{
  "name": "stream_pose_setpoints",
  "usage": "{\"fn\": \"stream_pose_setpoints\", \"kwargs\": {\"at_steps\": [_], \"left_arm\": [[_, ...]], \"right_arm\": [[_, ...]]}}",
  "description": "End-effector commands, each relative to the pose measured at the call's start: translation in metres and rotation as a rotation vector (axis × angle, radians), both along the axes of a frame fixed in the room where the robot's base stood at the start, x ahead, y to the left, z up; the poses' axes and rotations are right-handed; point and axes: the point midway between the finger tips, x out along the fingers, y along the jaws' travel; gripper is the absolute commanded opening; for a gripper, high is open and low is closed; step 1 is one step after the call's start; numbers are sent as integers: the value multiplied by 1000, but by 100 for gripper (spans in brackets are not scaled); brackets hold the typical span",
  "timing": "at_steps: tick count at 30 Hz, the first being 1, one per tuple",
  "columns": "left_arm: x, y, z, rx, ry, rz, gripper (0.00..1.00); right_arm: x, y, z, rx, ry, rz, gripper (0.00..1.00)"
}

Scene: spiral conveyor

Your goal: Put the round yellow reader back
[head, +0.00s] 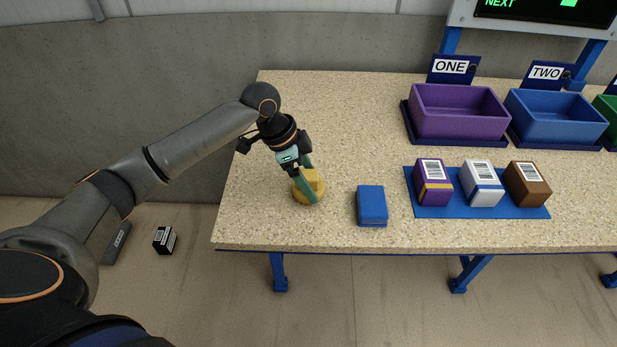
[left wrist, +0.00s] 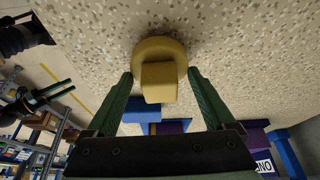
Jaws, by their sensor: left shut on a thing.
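The round yellow reader (head: 313,181) has a disc-shaped base and a block-like grip on top. It is at the left part of the speckled table, upright; I cannot tell whether its base touches the top. My left gripper (head: 307,179) is shut on the reader, its green fingers on either side of the grip. The left wrist view shows the reader (left wrist: 160,78) between the two fingers (left wrist: 160,84). A dark gripper with two thin prongs, apparently my right one (left wrist: 52,92), shows at the left of that view, too small to read its opening.
A blue block (head: 371,205) stands right of the reader. A blue mat (head: 455,208) carries purple, white and brown barcoded boxes. Purple (head: 458,118) and blue (head: 556,120) bins stand behind, signed ONE and TWO. A black box (head: 164,240) lies on the floor. The table's back left is clear.

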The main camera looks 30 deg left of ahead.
Motion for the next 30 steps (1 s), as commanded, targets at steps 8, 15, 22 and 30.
{"fn": "stream_pose_setpoints", "kwargs": {"at_steps": [8, 15, 22, 30], "left_arm": [[0, 0, -8, 0, -5, 0, 43], [0, 0, -10, 0, -4, 0, 93], [0, 0, -10, 0, -4, 0, 100], [0, 0, -15, -1, -5, 1, 100]], "right_arm": [[1, 0, 8, 1, -4, 0, 50], [1, 0, 8, 1, -4, 0, 50], [1, 0, 8, 1, -3, 0, 50], [1, 0, -7, 1, -3, 0, 50]]}}
